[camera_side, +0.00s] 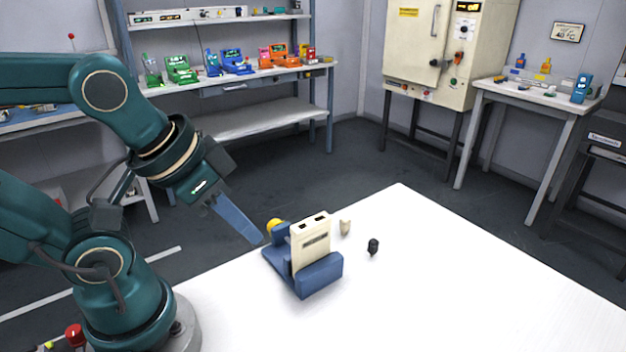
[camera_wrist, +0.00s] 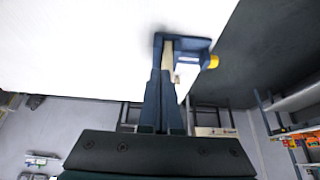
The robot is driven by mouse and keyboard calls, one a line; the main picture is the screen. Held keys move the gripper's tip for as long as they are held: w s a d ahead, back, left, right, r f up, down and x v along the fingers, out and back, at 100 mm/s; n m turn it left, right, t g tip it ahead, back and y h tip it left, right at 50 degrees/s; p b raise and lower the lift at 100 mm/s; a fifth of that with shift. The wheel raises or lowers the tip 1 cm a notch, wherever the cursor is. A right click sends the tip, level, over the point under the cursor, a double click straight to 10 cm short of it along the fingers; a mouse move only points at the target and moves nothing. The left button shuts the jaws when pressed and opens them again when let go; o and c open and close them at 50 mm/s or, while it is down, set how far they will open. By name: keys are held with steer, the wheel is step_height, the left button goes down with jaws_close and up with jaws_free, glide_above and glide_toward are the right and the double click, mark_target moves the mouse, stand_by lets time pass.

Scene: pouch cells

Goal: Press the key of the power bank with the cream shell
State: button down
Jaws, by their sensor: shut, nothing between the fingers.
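The cream power bank (camera_side: 312,250) stands upright, slightly tilted, in a blue holder (camera_side: 320,278) on the white table. Two dark openings show on its top edge and a grey label on its front face. I cannot make out its key. My gripper (camera_side: 258,239) is shut and empty, its blue fingers pointing down and right, with tips just left of the holder. In the wrist view my fingertips (camera_wrist: 162,73) overlap the lower part of the cream power bank (camera_wrist: 169,50) in the blue holder (camera_wrist: 198,42). I cannot tell whether they touch.
A yellow round thing (camera_side: 275,225) sits behind the holder's left side. A small cream piece (camera_side: 345,227) and a small black piece (camera_side: 373,246) are on the table to the right. The table's front right (camera_side: 470,300) is clear.

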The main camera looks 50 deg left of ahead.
stand_by(0.3)
steer(key=n+g+h, duration=0.3)
steer(key=n+h, duration=0.5)
steer(key=n, duration=0.4)
glide_above(309, 224)
steer(key=shift+f, duration=0.45)
steer(key=a+f+n+t+h, duration=0.1)
steer(key=a+f+n+t, duration=0.1)
steer(key=a+f+n, duration=0.3)
steer(key=a+f+n+t, duration=0.3)
steer(key=a+f+n, duration=0.2)
steer(key=a, duration=0.4)
steer(key=shift+w+a+n+h, duration=0.35)
steer(key=shift+w+n+h, duration=0.05)
steer(key=shift+n, duration=0.1)
steer(key=shift+d+f, duration=0.1)
